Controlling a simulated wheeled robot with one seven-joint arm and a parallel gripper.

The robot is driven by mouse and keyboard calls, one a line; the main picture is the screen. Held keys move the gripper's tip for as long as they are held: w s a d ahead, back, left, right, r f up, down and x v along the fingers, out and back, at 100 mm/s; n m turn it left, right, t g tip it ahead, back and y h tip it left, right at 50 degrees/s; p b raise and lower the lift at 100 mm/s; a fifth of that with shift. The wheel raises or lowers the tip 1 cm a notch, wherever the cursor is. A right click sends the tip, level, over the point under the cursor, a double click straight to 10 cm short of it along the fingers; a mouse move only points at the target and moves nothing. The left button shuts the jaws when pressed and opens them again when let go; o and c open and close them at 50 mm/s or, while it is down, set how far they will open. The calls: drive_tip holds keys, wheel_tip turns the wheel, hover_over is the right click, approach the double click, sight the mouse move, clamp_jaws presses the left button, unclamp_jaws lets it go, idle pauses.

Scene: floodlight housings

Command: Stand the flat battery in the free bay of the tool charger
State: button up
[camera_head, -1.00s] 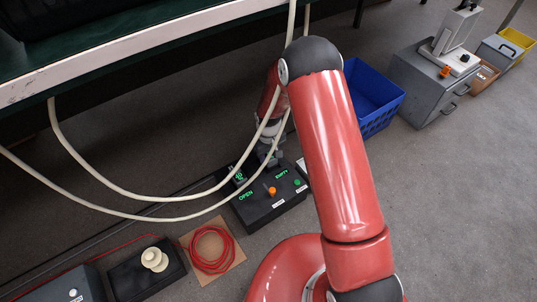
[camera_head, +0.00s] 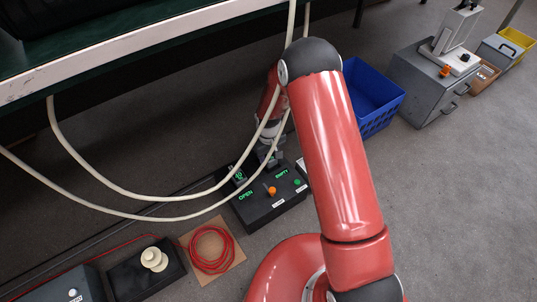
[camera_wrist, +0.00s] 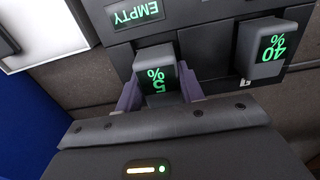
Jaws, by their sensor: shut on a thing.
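My gripper (camera_wrist: 160,92) is shut on a dark grey flat battery (camera_wrist: 155,58), whose green display shows a 5 and a percent sign, partly cut off. The battery is upright at a bay of the black tool charger (camera_head: 262,212), beside a green "EMPTY" sign (camera_wrist: 137,14). Its lower end is hidden, so I cannot tell how deep it sits. Another battery (camera_wrist: 270,50), reading 40%, stands in the neighbouring bay. In the head view my gripper (camera_head: 273,160) is small, at the back of the charger, partly behind the cables.
The charger front carries an orange knob (camera_head: 271,191) and a green button (camera_head: 297,182). Pale cables (camera_head: 150,197) hang in front. A blue crate (camera_head: 375,100) stands to the right, a red cable coil (camera_head: 210,250) lies left. The bench edge (camera_head: 130,45) is above.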

drive_tip(key=shift+f, duration=0.75)
drive_tip(key=o, duration=1.2)
drive_tip(key=shift+o, duration=0.2)
drive_tip(key=shift+r+p, duration=1.95)
drive_tip(key=shift+r, duration=1.55)
